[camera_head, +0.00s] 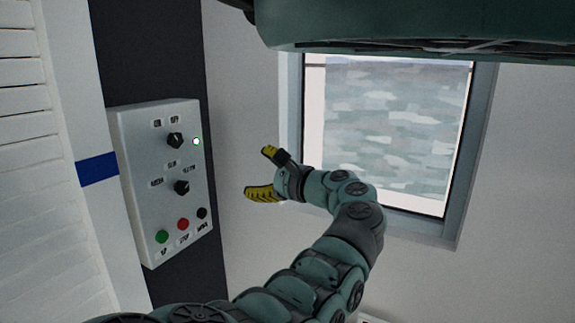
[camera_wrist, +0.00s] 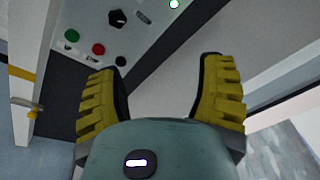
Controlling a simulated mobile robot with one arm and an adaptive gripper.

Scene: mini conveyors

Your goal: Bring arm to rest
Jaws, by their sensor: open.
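My gripper (camera_head: 258,172) has yellow ribbed fingers and is open and empty. In the head view it is in the air to the right of a grey control panel (camera_head: 140,200), apart from it, with its fingers pointing left. In the wrist view the two fingers (camera_wrist: 165,92) are spread wide with nothing between them. My teal arm reaches up from the bottom of the head view and is bent at several joints. The panel also shows in the wrist view (camera_wrist: 150,28), beyond the fingertips.
The panel carries two black knobs (camera_head: 182,187), a green button (camera_head: 162,237), a red button (camera_head: 183,224), a small black button and a lit white-green lamp (camera_head: 196,141). A framed window (camera_head: 450,215) is behind my arm. White slats (camera_head: 25,150) line the left side.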

